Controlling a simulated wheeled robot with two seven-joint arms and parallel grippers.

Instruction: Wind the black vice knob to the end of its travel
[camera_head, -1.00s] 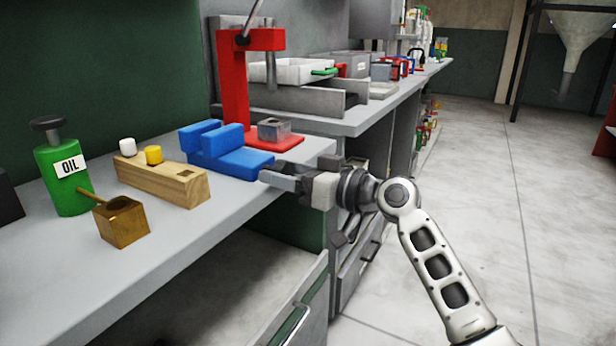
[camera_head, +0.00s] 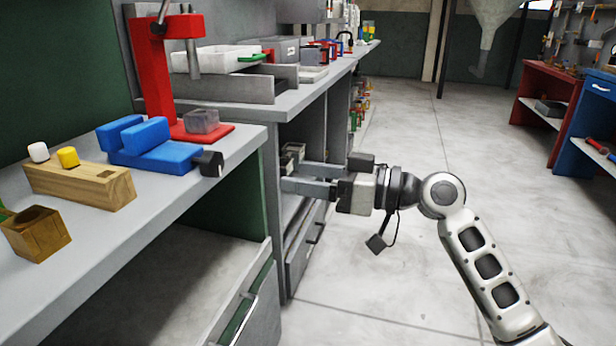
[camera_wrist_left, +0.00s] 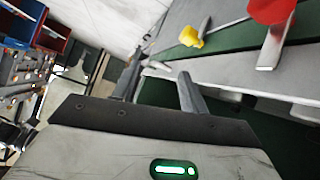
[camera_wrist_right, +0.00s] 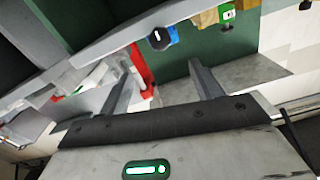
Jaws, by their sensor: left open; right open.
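The blue vice (camera_head: 150,142) sits on the grey bench top near its right front edge. Its black knob (camera_head: 209,164) sticks out on the right side, at the edge of the bench. In the right wrist view the knob (camera_wrist_right: 160,39) shows end-on with a white mark, in front of the blue vice (camera_wrist_right: 174,35). My right gripper (camera_head: 283,175) is open and empty, to the right of the knob and apart from it, out past the bench edge. My left gripper (camera_wrist_left: 160,70) is open and empty in its own wrist view and is not in the head view.
A wooden block (camera_head: 80,182) with white and yellow pegs and a brown box (camera_head: 36,233) stand to the left. An open drawer (camera_head: 250,310) juts out below. Floor at right is free.

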